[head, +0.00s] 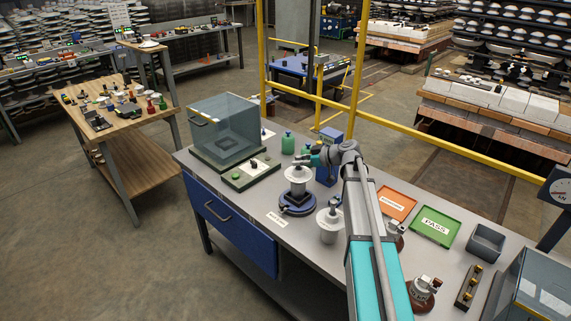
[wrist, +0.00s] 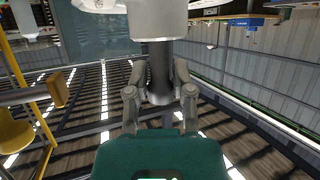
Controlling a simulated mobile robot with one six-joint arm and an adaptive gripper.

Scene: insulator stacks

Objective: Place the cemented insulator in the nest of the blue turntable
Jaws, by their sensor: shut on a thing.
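The blue turntable (head: 297,209) stands on the grey bench, left of my arm. A white insulator with a grey cap (head: 298,174) is upright directly over its middle; I cannot tell whether it rests in the nest or is slightly above. My gripper (head: 301,161) is at the insulator's top, partly hidden by its own wrist. In the wrist view my gripper (wrist: 160,90) has both fingers shut on the insulator's dark metal stem (wrist: 160,70), with its pale body (wrist: 157,20) beyond. The nest itself is hidden under the insulator.
Another white insulator (head: 329,225) stands close right of the turntable. Brown insulators (head: 422,296) sit nearer the front right. A clear-walled box (head: 224,128), a green-topped panel (head: 251,174), green bottles (head: 288,143), an orange tray (head: 396,203) and a green PASS tray (head: 436,226) occupy the bench.

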